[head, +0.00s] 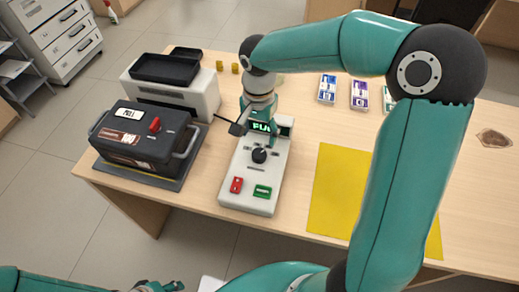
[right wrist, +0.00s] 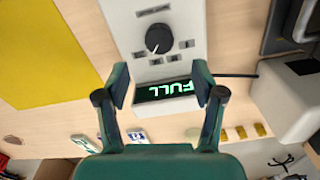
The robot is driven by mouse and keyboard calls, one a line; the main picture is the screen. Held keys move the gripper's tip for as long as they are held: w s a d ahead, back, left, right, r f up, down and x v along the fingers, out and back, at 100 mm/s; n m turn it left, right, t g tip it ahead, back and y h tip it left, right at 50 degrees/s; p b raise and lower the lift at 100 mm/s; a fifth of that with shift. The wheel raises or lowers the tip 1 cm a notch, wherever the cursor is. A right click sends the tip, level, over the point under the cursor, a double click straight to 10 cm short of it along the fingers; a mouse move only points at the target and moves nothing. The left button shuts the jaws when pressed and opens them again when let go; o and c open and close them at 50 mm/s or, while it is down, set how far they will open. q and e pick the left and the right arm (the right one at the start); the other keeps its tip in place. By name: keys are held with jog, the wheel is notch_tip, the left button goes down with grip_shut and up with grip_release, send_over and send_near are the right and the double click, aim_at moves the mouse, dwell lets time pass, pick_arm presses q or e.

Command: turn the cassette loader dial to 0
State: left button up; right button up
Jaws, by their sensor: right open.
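The cassette loader (head: 232,184) is a white box on the counter with a black round dial (head: 259,155), a lit green display reading "FULL", and a red and a green button in front. In the right wrist view the dial (right wrist: 158,38) has a pale pointer mark and small labels around it, too small to read. My right gripper (head: 263,132) is above the display end of the loader, open and empty. In the right wrist view its fingertips (right wrist: 161,80) are spread over the display, apart from the dial. My left gripper (head: 160,287) is only partly seen at the bottom edge.
A dark cassette box (head: 140,135) with a red knob stands left of the loader. A white machine (head: 205,95) with a black tray is behind it. A yellow mat (head: 335,190) lies to the right. Banknote bundles (head: 327,89) and small yellow blocks (head: 219,65) lie farther back.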

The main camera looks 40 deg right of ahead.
aim_at(259, 153)
notch_tip(259, 153, down, 8)
jog(key=shift+f, duration=0.1)
dwell(0.4)
jog(key=c, duration=1)
jog(key=shift+d, duration=0.15)
jog(key=shift+c, duration=0.7)
